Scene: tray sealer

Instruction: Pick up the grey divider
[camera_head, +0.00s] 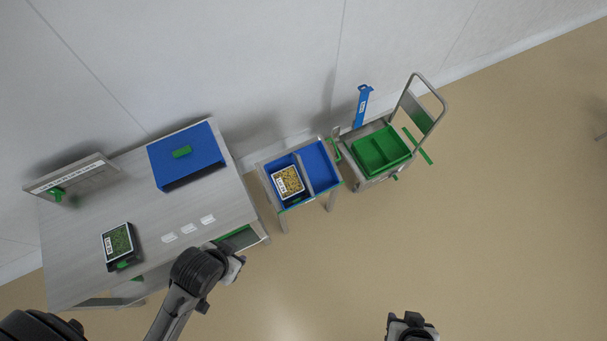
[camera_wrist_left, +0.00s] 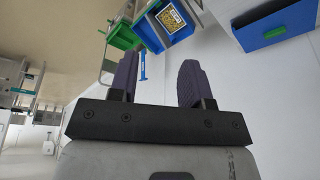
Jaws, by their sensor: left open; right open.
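The divider appears to be the thin grey strip (camera_head: 304,172) standing between the two halves of the blue bin (camera_head: 323,188); it is small here. A tray of yellow food (camera_head: 287,182) lies in the bin's left half, and the right half looks empty. My left gripper (camera_wrist_left: 158,78) is open and empty in the left wrist view, well away from the blue bin (camera_wrist_left: 150,35). My right gripper (camera_head: 411,322) is at the bottom edge of the head view, open, far from the bin; its fingers are hard to see.
A grey table (camera_head: 85,231) at left holds a blue box (camera_head: 180,163) and a green-topped tray (camera_head: 118,242). A cart with a green crate (camera_head: 380,150) stands right of the bin, near the wall. The floor in front is clear.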

